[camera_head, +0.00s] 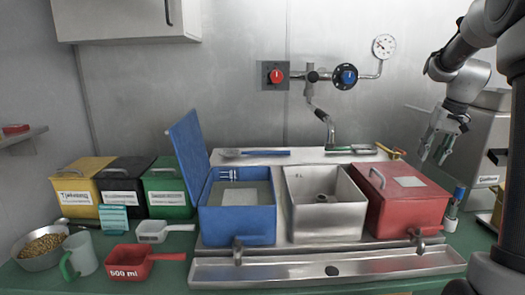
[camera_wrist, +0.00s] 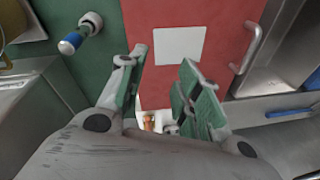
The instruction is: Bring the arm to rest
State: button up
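My arm comes in from the upper right of the head view. My gripper (camera_head: 437,146) hangs in the air above and behind the right side of the red lidded box (camera_head: 404,208), well clear of the counter. In the wrist view, my gripper (camera_wrist: 160,85) has its two green-padded fingers spread apart with nothing between them. The red lid (camera_wrist: 190,60) with its white label and metal handle lies below the fingers.
A blue box (camera_head: 237,222) with its lid raised and a steel sink (camera_head: 326,204) stand left of the red box. A blue-capped bottle (camera_head: 453,208) stands right of it. A steel machine (camera_head: 478,145) stands behind my gripper. Scoops and a bean bowl (camera_head: 40,248) are at left.

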jog(key=s+a+n, duration=0.1)
jog(key=s+a, duration=0.4)
jog(key=s, duration=0.5)
jog(key=s+a+r+n+t, duration=0.1)
jog(key=s+a, duration=0.4)
jog(key=s, duration=0.5)
jog(key=s+a+n+t+h, duration=0.1)
jog(key=s+a, duration=0.4)
jog(key=s, duration=0.4)
jog(key=shift+s+a+r, duration=0.4)
